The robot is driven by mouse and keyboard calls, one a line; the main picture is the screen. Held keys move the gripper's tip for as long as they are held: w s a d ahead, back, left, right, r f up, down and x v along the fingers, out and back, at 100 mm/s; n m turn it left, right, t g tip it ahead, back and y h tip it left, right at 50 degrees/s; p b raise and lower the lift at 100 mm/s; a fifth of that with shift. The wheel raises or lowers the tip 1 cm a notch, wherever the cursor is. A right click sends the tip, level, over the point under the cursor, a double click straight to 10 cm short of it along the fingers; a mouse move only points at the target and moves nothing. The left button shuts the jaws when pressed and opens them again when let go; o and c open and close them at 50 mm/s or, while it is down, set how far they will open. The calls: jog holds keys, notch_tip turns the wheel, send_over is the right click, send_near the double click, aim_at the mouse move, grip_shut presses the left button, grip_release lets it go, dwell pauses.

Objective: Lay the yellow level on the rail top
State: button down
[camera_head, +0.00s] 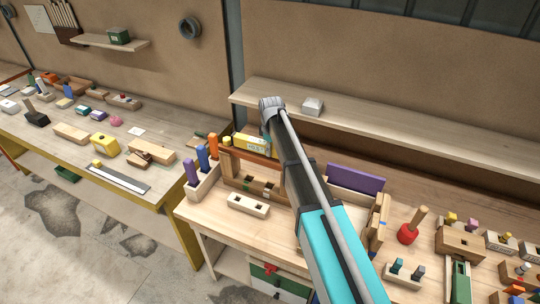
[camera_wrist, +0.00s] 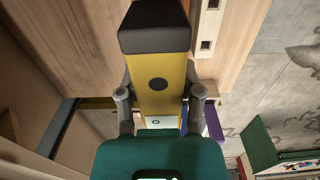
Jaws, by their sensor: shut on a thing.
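The yellow level (camera_head: 250,143) is held crosswise near the back left of the right-hand workbench. In the wrist view the level (camera_wrist: 158,75) is a long yellow bar with a black end cap and a dark round spot. My gripper (camera_wrist: 160,100) has a grey finger on each side of it and is shut on it. In the head view my arm hides most of the gripper and the level's right end. A brown wooden rail (camera_head: 262,155) shows just under the level. I cannot tell whether the level touches it.
A rack with upright purple, blue and orange handles (camera_head: 202,157) stands to the left. A pale slotted block (camera_head: 248,205) lies in front. A shelf (camera_head: 370,120) with a small grey block (camera_head: 313,106) runs behind. A purple board (camera_head: 355,179) stands to the right.

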jog(key=shift+f+b, duration=0.3)
jog(key=shift+f, duration=0.35)
jog(key=shift+c, duration=1.3)
grip_release()
jog(key=shift+r, duration=0.15)
notch_tip(320, 180, up, 12)
jog(key=p, duration=1.2)
jog(key=s+d+m, duration=1.4)
jog(key=s+d, duration=0.8)
jog(key=s, duration=0.4)
jog(key=shift+d, duration=0.35)
